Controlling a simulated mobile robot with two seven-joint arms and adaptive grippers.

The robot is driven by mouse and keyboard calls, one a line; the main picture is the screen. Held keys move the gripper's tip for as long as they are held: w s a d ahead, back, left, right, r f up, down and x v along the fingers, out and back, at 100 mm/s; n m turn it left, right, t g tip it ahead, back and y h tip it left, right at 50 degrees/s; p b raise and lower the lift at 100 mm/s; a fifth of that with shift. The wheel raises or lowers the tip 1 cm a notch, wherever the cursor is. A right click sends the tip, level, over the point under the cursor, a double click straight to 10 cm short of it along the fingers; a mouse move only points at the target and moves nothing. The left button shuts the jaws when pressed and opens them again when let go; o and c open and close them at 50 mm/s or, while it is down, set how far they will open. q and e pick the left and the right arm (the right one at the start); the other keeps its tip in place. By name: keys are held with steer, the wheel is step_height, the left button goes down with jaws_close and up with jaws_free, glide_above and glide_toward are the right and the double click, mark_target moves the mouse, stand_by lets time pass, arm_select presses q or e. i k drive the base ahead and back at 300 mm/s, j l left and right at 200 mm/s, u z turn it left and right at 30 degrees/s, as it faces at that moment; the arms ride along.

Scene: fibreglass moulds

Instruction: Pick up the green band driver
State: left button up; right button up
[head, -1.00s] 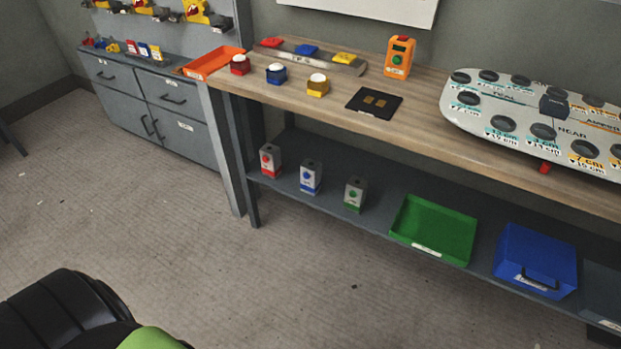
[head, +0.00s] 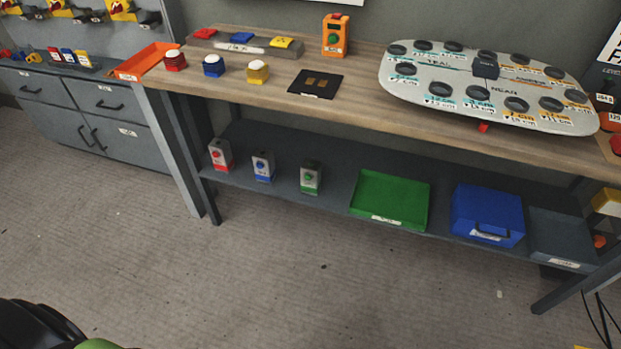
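A small pale grey box with a green mark (head: 311,178) stands upright on the lower shelf of the workbench. It is the rightmost of three similar boxes. The one with a blue mark (head: 263,167) and the one with a red mark (head: 220,155) stand to its left. I cannot tell from this distance whether the green-marked box is the green band driver. Nothing touches it. Neither of my grippers shows; only a black and green part, probably of my own arm, shows at the bottom left.
The lower shelf also holds a green tray (head: 390,203), a blue case (head: 488,215) and a grey box (head: 561,238). The wooden bench top (head: 370,110) carries a labelled grey board (head: 450,77) and an orange device (head: 335,35). Floor (head: 330,285) in front is clear.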

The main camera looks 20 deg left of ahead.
mark_target(312, 168)
steer(key=i+l+u, duration=0.65)
steer(key=i+l, duration=0.1)
steer(key=i, duration=0.05)
